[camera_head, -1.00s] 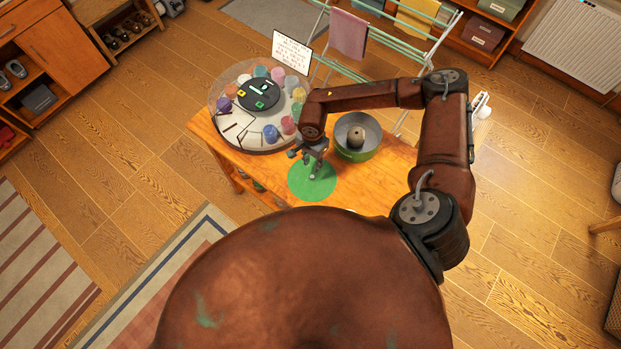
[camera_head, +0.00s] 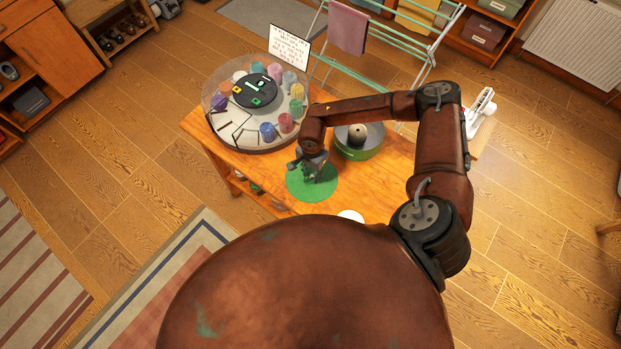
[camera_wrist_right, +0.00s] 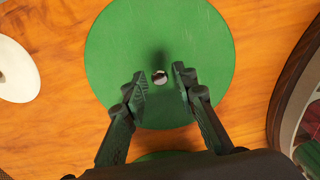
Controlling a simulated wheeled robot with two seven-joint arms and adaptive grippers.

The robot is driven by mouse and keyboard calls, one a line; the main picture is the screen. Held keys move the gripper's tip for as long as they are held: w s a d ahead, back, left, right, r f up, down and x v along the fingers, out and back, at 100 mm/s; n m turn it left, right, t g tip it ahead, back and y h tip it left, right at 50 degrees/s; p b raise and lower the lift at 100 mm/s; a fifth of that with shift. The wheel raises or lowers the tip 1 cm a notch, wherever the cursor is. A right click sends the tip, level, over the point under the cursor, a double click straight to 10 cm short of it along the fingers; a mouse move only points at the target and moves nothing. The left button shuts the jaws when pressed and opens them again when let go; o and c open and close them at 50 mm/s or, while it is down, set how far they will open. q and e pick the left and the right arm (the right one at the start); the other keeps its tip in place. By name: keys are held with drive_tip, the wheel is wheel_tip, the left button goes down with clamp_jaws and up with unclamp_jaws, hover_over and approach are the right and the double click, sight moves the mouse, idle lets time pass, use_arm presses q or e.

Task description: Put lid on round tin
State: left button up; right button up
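The green round lid (camera_head: 325,190) lies flat on the wooden table. A small round knob (camera_wrist_right: 160,77) shows at its middle in the right wrist view, where the lid (camera_wrist_right: 110,50) fills the centre. The green round tin (camera_head: 362,154) stands open just right of the lid, with a grey inside and a brown, dark-topped thing in it. My right gripper (camera_head: 308,172) is over the lid. In the right wrist view its open fingers (camera_wrist_right: 160,88) point at the knob, one on each side, with nothing held. I cannot tell its exact height. My left gripper is not in view.
A round carousel (camera_head: 219,137) with several coloured cups stands left of the tin, its dark rim (camera_wrist_right: 290,85) near the gripper. A white disc (camera_head: 350,215) lies at the table's front edge. A sign (camera_head: 290,46) and drying rack (camera_head: 385,62) stand behind.

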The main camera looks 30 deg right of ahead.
sight(311, 176)
drive_tip(key=shift+c, duration=0.4)
clamp_jaws()
drive_tip(key=shift+r, duration=0.15)
drive_tip(key=shift+r+p, duration=1.45)
drive_tip(key=shift+r, duration=0.95)
